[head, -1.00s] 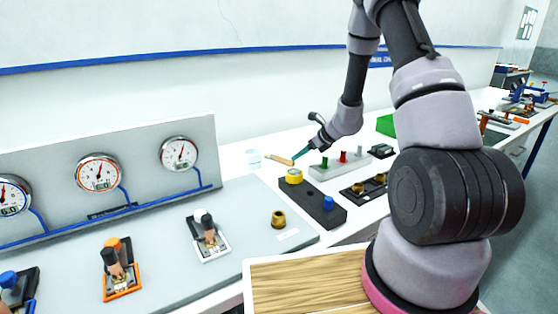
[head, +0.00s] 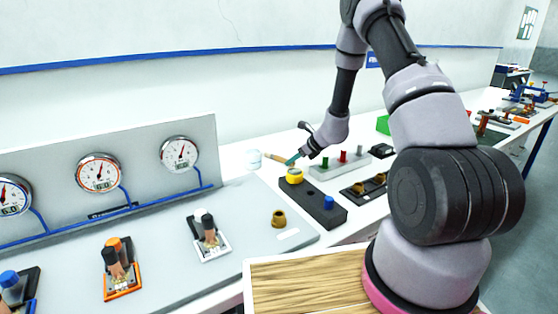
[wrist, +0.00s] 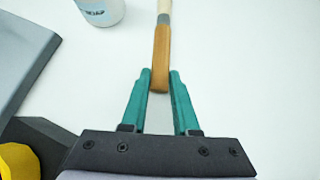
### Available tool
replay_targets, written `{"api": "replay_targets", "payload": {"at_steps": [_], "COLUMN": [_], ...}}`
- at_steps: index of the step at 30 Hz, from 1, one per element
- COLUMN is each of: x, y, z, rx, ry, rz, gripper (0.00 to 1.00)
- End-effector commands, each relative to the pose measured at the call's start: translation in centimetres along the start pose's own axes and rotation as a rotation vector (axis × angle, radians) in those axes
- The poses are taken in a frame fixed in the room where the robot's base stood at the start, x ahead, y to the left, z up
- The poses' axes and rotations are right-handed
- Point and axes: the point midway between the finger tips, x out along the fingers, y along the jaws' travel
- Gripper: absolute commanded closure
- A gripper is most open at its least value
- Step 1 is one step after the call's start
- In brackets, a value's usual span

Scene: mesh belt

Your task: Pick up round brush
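The round brush (wrist: 162,50) has an orange-brown wooden handle with a paler part farther out. In the wrist view its handle end lies between my green fingertips, and its far end runs out of the top edge. In the head view the brush (head: 276,156) lies near the white cup. My gripper (wrist: 161,74) is at the handle end, one finger on each side, with almost no gap showing; it looks shut on the handle. In the head view my gripper (head: 291,160) meets the right end of the brush. I cannot tell whether the brush is clear of the table.
A white cup (wrist: 101,10) stands left of the brush. A black block (head: 312,203) with a yellow ring (head: 294,175) and a blue knob is close in front of my gripper. A gauge panel (head: 100,175) stands at left. The white table right of the brush is clear.

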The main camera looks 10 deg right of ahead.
Motion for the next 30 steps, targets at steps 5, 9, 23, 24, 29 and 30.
{"api": "replay_targets", "payload": {"at_steps": [5, 9, 23, 24, 29, 30], "x": [0.0, -0.5, -6.2, -6.5, -7.1, -7.1], "y": [0.0, 0.0, 0.0, 0.0, 0.0, 0.0], "z": [0.0, 0.6, 6.3, 6.6, 7.1, 7.1], "rx": [0.0, -0.002, -0.003, -0.002, 0.0, 0.0], "ry": [0.0, -0.002, -0.002, -0.002, 0.0, 0.0], "rz": [0.0, -0.001, -0.001, 0.0, 0.0, 0.0], "gripper": [1.0, 1.0, 1.0, 1.0, 1.0, 1.0]}}
